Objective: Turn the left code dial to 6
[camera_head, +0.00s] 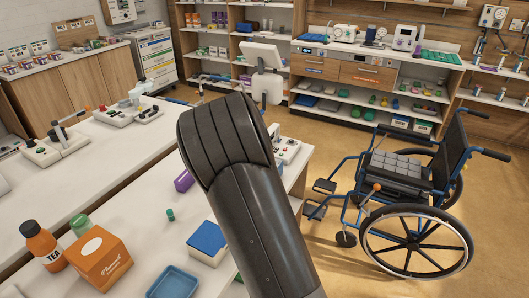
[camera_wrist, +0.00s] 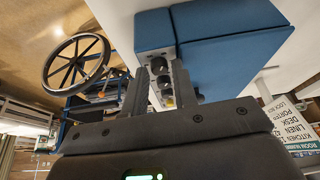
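In the wrist view a blue box (camera_wrist: 225,50) fills the upper middle, with a narrow grey panel on its end face. Several small dark round dials (camera_wrist: 160,82) sit in a row on this panel. The fingers of my gripper (camera_wrist: 161,75) are apart, one at each side of the row in the picture. I cannot tell whether they touch a dial. No numbers on the dials can be read, and I cannot tell which one is the left code dial. In the camera_head view my dark arm hides the gripper and whatever is at it.
A sign (camera_wrist: 285,125) with room words stands right of the box. On the near table are an orange box (camera_head: 98,258), a tea bottle (camera_head: 40,246), a blue tray (camera_head: 172,283) and a blue-topped box (camera_head: 208,240). A wheelchair (camera_head: 400,185) stands on the floor at the right.

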